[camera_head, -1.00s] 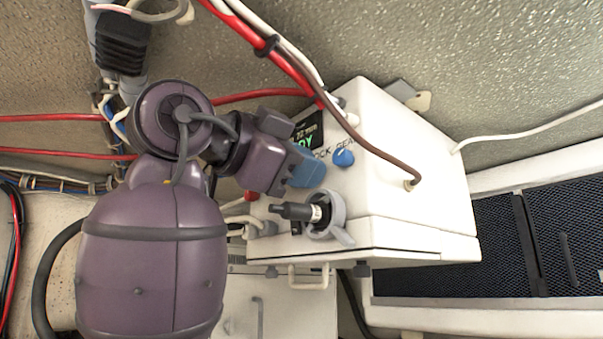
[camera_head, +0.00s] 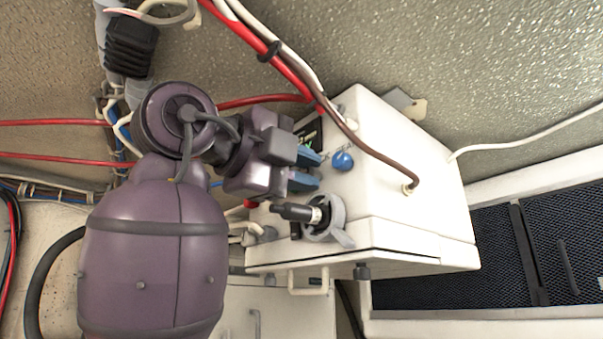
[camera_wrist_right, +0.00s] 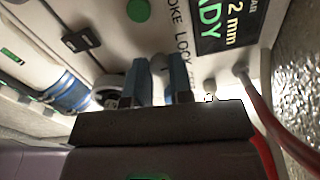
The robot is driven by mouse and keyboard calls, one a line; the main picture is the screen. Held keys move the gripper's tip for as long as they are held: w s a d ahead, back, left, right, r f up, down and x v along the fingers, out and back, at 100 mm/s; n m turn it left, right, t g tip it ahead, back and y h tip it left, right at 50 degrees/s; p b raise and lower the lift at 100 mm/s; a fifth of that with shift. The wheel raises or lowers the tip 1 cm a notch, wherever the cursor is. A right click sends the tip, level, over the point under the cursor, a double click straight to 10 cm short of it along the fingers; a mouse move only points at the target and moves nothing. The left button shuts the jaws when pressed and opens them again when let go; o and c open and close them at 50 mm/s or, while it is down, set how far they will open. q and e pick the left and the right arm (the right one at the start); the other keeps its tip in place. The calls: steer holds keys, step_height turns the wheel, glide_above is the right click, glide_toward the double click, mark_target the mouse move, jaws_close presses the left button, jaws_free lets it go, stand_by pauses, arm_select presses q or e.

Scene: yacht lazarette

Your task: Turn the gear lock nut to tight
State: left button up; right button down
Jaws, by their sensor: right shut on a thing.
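My right gripper (camera_head: 306,169) reaches the display side of a white control box (camera_head: 400,205); its two blue fingers are a little apart. In the wrist view the right gripper (camera_wrist_right: 154,82) is shut at the panel beside the printed words "LOCK GE…". A small grey part (camera_wrist_right: 157,68), seemingly the gear lock nut, shows between the fingertips, mostly hidden by them. I cannot read its setting. A blue knob (camera_head: 343,160) sits just right of the fingers in the head view. My left gripper is not in view.
A grey winged knob with a black handle (camera_head: 325,216) sits just below the gripper. A brown cable (camera_head: 378,157) plugs into the box above it. The display (camera_wrist_right: 225,22) reads "…ADY" and "2 mm". Red cables (camera_head: 262,101) run behind my wrist.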

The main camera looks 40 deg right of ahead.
steer(key=shift+m, duration=0.6)
steer(key=c, duration=1)
jaws_free()
steer(key=a, duration=0.7)
steer(key=s+a+b, duration=0.1)
steer(key=a, duration=0.2)
steer(key=shift+a, duration=0.4)
steer(key=shift+w+f, duration=0.1)
steer(key=shift+w, duration=0.05)
